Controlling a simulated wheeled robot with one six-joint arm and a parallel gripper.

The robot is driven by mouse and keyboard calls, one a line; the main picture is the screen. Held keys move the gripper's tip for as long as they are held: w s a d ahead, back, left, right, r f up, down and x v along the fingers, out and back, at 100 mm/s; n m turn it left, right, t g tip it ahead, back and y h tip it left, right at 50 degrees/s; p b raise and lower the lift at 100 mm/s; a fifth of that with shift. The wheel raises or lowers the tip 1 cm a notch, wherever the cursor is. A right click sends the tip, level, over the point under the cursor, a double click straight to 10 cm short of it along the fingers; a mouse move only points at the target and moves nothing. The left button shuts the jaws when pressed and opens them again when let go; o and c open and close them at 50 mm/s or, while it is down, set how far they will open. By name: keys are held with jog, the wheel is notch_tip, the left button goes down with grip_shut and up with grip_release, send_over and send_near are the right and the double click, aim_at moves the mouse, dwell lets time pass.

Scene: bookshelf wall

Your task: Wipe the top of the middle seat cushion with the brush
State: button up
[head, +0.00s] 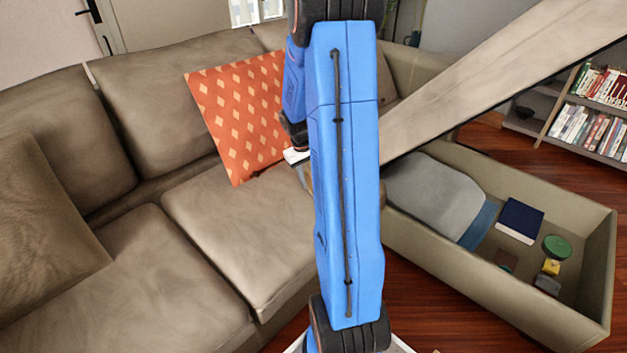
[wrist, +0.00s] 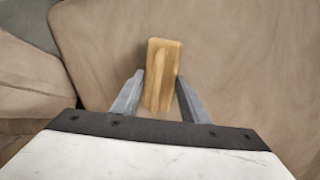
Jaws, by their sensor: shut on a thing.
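My gripper (wrist: 159,80) is shut on a brush (wrist: 162,66) with a light wooden back, which sits between the two grey fingers in the wrist view. Behind it is a broad brown leather surface (wrist: 235,60), which looks like sofa upholstery. I cannot tell whether the brush touches it, and its bristles are hidden. In the head view the middle seat cushion (head: 235,235) is brown and bare on the side that shows. My blue arm covers its right part and hides the brush and most of the gripper.
An orange pillow (head: 240,115) with pale diamonds leans on the backrest behind the seat. A brown cushion (head: 45,225) is at the left. An open storage box (head: 590,270) at the right holds a grey pillow (head: 435,195), a blue book (head: 520,220) and small items. Its raised lid (head: 510,70) slants above.

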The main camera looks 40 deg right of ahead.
jog(key=shift+w+a+f, duration=0.1)
jog(key=shift+w+f, duration=0.05)
jog(key=shift+w, duration=2.2)
jog(key=shift+w+a+f, duration=0.1)
jog(key=shift+w, duration=2.25)
jog(key=shift+d+r, duration=0.15)
jog(key=shift+d, duration=0.85)
jog(key=shift+s, duration=1.55)
jog(key=shift+s+d, duration=0.1)
jog(key=shift+s, duration=1.55)
jog(key=shift+s+d, duration=0.15)
jog(key=shift+s, duration=4.6)
jog(key=shift+r, duration=2.9)
